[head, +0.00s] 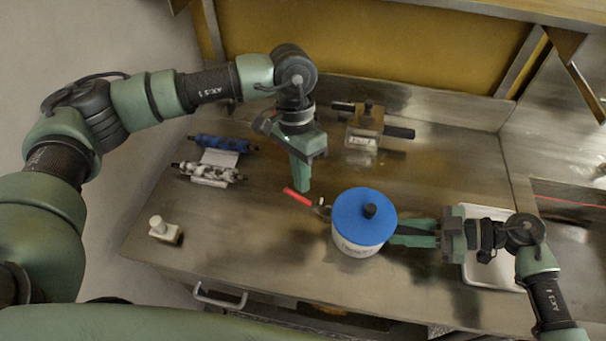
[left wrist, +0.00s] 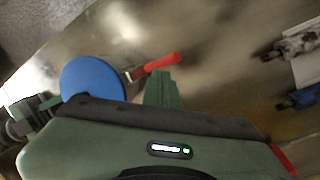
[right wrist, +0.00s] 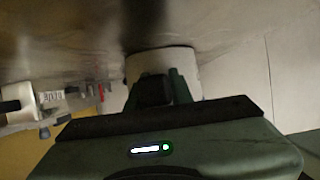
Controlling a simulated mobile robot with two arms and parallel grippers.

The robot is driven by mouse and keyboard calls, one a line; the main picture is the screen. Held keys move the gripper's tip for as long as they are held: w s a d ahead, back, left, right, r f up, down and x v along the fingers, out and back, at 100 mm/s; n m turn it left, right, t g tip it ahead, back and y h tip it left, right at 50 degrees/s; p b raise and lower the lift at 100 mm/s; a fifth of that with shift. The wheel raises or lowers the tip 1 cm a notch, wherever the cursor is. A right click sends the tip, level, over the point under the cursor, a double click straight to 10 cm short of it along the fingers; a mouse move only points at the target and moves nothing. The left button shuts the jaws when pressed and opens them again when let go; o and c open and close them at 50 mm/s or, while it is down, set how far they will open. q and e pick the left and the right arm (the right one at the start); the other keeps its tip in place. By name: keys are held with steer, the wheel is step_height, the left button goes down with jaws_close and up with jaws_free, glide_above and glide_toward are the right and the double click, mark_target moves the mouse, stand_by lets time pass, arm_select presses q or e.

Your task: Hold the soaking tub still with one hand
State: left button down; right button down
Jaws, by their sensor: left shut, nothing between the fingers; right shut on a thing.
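My right gripper (head: 392,234) is shut on the tub's right side. The tub's white wall also shows between its fingers in the right wrist view (right wrist: 165,62). My left gripper (head: 301,188) is shut and empty, pointing down behind and left of the tub. A red-handled tool (head: 298,197) lies between the left fingertips and the tub; its far end is close to the tub. The blue lid also shows in the left wrist view (left wrist: 93,80).
A blue roller (head: 222,143) and a mottled white roller (head: 208,172) lie on holders at the left. A pale tray (head: 480,272) is under my right arm. A small cream block (head: 164,231) sits near the front left edge.

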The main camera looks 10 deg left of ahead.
arm_select(q)
steer(key=shift+w+d, duration=0.1)
steer(key=shift+d, duration=0.1)
arm_select(e)
steer(key=shift+s+a, duration=0.1)
arm_select(q)
steer(key=w+a+r, duration=0.5)
steer(key=a+r, duration=0.1)
steer(key=r, duration=0.2)
steer(key=shift+r, duration=0.3)
steer(key=shift+d, duration=0.1)
stand_by(0.4)
